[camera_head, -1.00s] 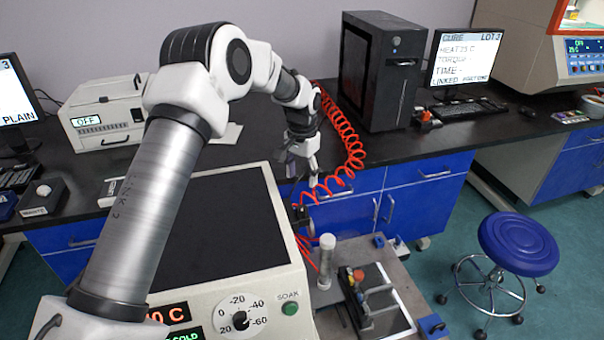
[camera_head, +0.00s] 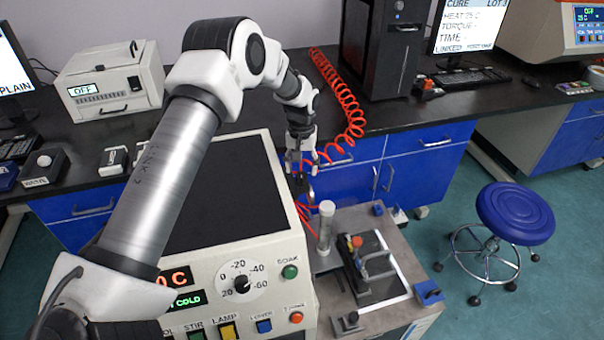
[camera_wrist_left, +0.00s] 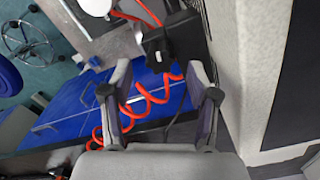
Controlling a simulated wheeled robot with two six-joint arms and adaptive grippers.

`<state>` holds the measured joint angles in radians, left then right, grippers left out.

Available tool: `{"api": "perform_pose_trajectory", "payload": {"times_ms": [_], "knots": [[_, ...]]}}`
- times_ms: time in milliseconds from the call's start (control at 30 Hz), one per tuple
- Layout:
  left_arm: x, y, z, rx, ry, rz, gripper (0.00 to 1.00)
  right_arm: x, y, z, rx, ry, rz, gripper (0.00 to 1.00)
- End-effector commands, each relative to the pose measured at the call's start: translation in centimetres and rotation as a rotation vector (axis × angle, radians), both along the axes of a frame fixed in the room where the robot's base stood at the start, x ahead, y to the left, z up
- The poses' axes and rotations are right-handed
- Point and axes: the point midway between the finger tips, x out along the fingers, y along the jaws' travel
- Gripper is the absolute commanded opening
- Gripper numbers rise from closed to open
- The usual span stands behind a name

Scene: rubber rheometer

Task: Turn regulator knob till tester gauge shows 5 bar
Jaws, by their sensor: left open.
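My left gripper (camera_head: 301,168) is open and empty, its fingers pointing down beside the right side of the cream machine. A small dark fitting (camera_head: 299,186) sits just below the fingertips. It looks like the regulator, but its knob cannot be made out. In the left wrist view, a black fitting (camera_wrist_left: 158,48) lies ahead of the gap between the open fingers of the left gripper (camera_wrist_left: 158,78), apart from them. I cannot make out the tester gauge or read a pressure. My right gripper is out of view.
The cream machine's panel (camera_head: 205,312) has a temperature dial (camera_head: 240,284) and buttons. A clear cylinder (camera_head: 326,226) and a clamp device (camera_head: 362,265) stand on the grey bench to the right. A blue stool (camera_head: 516,214) stands on the open floor.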

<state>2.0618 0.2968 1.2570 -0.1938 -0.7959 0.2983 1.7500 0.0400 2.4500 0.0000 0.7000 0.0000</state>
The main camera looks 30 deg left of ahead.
Motion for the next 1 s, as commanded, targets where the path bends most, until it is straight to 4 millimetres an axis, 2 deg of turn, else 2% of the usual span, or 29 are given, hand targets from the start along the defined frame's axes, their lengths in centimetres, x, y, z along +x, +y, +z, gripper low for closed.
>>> {"api": "perform_pose_trajectory", "payload": {"times_ms": [100,200,467,500,633,833,1000], "knots": [[0.0,0.0,-2.0,0.001,0.003,-0.001,0.6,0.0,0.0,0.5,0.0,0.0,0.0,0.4],[0.0,0.0,-3.0,0.0,0.001,-0.002,0.6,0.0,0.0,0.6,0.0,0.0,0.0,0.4],[0.0,0.0,-3.4,0.0,-0.001,-0.003,0.6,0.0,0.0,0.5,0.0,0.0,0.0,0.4],[0.0,0.0,-3.4,0.0,-0.001,-0.003,0.46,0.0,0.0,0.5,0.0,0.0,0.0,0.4],[0.0,0.0,-3.4,0.0,0.0,-0.003,0.0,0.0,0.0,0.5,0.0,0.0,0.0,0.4],[0.0,0.0,-3.4,0.0,0.0,-0.021,0.0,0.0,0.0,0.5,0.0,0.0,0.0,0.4],[0.0,0.0,-3.5,0.0,0.0,-0.195,0.0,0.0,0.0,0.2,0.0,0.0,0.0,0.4]]}}
